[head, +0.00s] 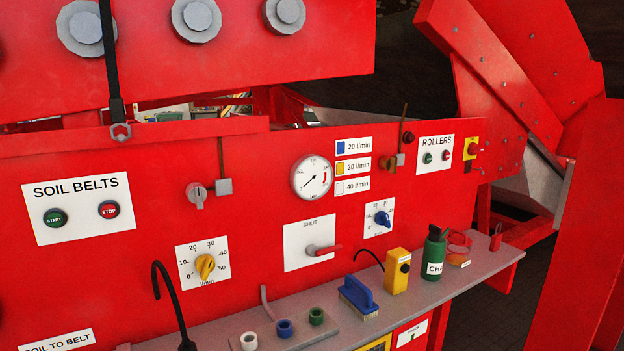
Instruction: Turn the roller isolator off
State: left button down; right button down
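No control in the head view carries a readable "roller isolator" label. The ROLLERS panel (435,153) is at the right of the red machine face, with a green and a red button. A red knob on a yellow plate (471,148) is just right of it. Neither of my grippers is in view.
A grey shelf (220,332) below the panel holds a blue brush (358,294), a yellow box (396,272), a green bottle (434,254) and several rings.

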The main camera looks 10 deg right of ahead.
aim_at(473, 148)
jog(key=i+l, duration=0.1)
jog(key=l, duration=1.1)
jog(key=i+l, duration=0.1)
jog(key=l, duration=1.1)
jog(key=i+l+u, duration=0.1)
jog(key=l, duration=1.05)
